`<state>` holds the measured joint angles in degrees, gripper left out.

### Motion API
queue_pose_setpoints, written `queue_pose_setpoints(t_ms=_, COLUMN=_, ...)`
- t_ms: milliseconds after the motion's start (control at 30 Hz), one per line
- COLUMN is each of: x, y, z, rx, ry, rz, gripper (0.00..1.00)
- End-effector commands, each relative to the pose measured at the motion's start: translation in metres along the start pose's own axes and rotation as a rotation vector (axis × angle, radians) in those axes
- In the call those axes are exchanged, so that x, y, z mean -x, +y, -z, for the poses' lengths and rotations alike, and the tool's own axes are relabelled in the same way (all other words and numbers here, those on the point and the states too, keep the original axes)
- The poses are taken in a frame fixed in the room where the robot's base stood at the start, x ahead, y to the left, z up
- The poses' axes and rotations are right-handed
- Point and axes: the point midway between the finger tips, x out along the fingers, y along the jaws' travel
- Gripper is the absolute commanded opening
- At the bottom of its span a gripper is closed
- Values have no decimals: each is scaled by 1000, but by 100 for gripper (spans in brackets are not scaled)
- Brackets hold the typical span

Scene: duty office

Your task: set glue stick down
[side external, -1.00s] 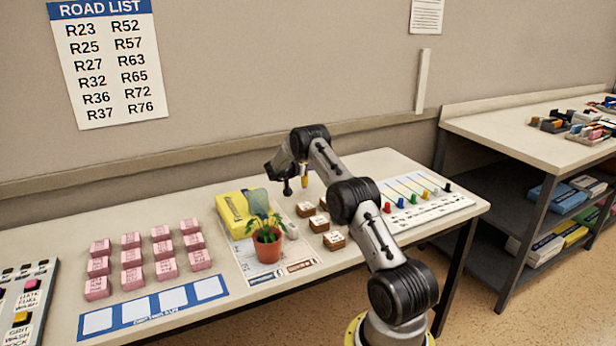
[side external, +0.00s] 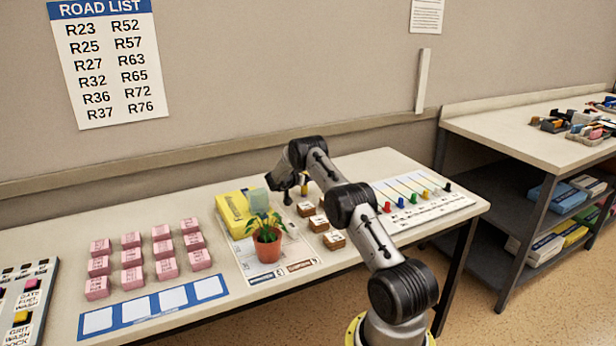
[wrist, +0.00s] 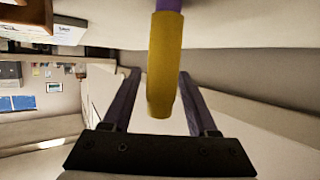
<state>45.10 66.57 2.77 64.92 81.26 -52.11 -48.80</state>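The glue stick (wrist: 163,60) is a yellow cylinder with a purple end, large in the wrist view. My gripper (wrist: 160,74) has its two dark fingers on either side of it and appears closed on it. In the side view the stick (side external: 304,181) is a small yellow spot beneath my wrist, near the back of the table (side external: 350,168). My arm hides most of the gripper there. I cannot tell whether the stick's lower end touches the table.
A potted plant (side external: 267,247) and a yellow box (side external: 231,212) stand left of the gripper. Small wooden blocks (side external: 319,223) lie just in front. Rows of pink blocks (side external: 132,257) are further left. Coloured pegs (side external: 400,201) stand on a chart at right.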

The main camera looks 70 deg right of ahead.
Motion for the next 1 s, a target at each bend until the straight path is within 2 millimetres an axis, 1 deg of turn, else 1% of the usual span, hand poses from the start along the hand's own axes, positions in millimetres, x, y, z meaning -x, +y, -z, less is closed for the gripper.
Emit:
queue_pose_setpoints(t_ms=200, x=0, y=0, z=0, rx=0, ry=0, rz=0, gripper=59)
queue_pose_setpoints(t_ms=300, x=2, y=0, z=4, rx=-1, ry=1, rz=0, gripper=59)
queue_pose_setpoints(t_ms=367, x=8, y=-1, z=4, rx=0, ry=0, rz=2, gripper=59)
queue_pose_setpoints(t_ms=700, x=61, y=-1, z=4, rx=0, ry=0, rz=2, gripper=59)
queue_pose_setpoints(t_ms=833, x=73, y=-1, z=4, rx=0, ry=0, rz=1, gripper=59)
queue_pose_setpoints(t_ms=1000, x=77, y=0, z=3, rx=1, ry=0, rz=0, gripper=59)
